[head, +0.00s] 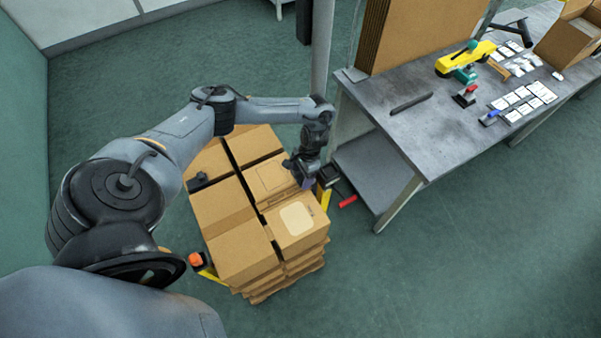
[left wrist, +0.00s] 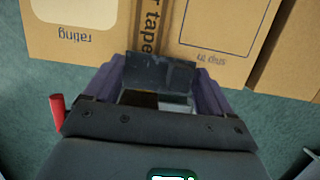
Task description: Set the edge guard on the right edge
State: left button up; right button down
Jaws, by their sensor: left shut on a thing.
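My left gripper (head: 305,178) is at the right side of a stack of brown cartons (head: 240,243), near its top edge. In the left wrist view its purple fingers (left wrist: 158,88) are shut on a dark, angled piece, which looks like the edge guard (left wrist: 160,70). The guard is at the edge of the carton tops; I cannot tell whether it touches them. In the head view the gripper mostly hides it. A similar small black piece (head: 198,181) sits on the stack's left edge. My right gripper is not in view.
A yellow post-like part with a black box (head: 328,176) and a red handle (head: 348,201) stand close right of the stack. An orange-tipped part (head: 196,260) is at its left front. A grey workbench (head: 440,130) with tools and cards is at right. Floor at front right is clear.

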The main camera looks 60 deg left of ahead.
pick_arm(q)
jog(key=shift+f, duration=0.35)
jog(key=shift+f, duration=0.2)
jog(key=c, duration=0.5)
jog(key=shift+o, duration=0.2)
jog(key=shift+a+f, duration=0.1)
jog(key=o, duration=1.3)
jog(key=shift+c, duration=0.2)
jog(key=shift+o, duration=0.7)
